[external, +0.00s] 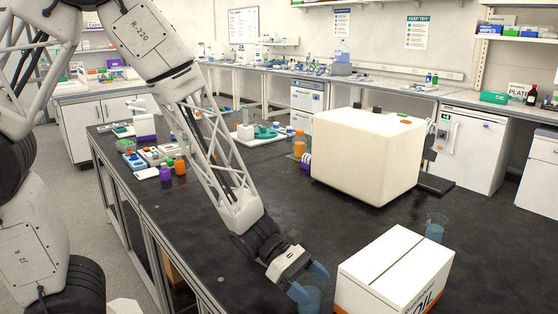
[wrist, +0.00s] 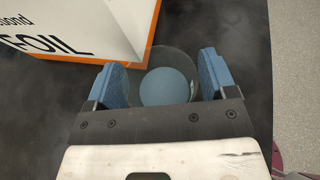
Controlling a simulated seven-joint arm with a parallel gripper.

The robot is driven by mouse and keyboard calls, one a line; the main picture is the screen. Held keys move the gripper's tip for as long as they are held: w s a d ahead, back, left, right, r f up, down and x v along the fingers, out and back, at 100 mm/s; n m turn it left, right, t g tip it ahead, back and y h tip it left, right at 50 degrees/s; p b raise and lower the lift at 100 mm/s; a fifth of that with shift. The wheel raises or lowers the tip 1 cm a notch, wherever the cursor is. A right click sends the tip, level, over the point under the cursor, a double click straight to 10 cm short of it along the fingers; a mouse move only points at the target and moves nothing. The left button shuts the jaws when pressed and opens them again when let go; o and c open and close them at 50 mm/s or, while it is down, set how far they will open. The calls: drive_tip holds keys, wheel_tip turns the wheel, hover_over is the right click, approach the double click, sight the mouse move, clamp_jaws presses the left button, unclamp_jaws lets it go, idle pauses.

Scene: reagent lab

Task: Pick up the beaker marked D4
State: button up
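A clear beaker with blue liquid (wrist: 168,87) stands between the fingers of my gripper (wrist: 163,82) in the wrist view. The fingers are spread on either side of it. A narrow gap shows at the left finger; the right finger is very near the glass, and I cannot tell if it touches. In the external view my gripper (external: 310,283) reaches down over this beaker (external: 309,300) at the front edge of the picture. A second beaker with blue liquid (external: 436,229) stands on the bench behind the foil box. No D4 mark is legible on either beaker.
A white foil box (external: 385,272) stands close to the right of my gripper; it also shows in the wrist view (wrist: 95,25). A large cream block-shaped unit (external: 365,155) stands farther back. Bottles and trays (external: 165,160) crowd the bench's far left. The black bench (external: 215,235) is clear left of my gripper.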

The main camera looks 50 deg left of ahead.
drive_tip(key=c, duration=0.7)
drive_tip(key=shift+o, duration=0.2)
drive_tip(key=shift+r, duration=0.2)
drive_tip(key=shift+r, duration=0.85)
drive_tip(key=s+a+r, duration=0.1)
drive_tip(key=s+a, duration=0.2)
drive_tip(key=s, duration=0.4)
drive_tip(key=s+a+r, duration=0.2)
drive_tip(key=s+a, duration=0.2)
drive_tip(key=s, duration=0.3)
drive_tip(key=shift+a, duration=0.25)
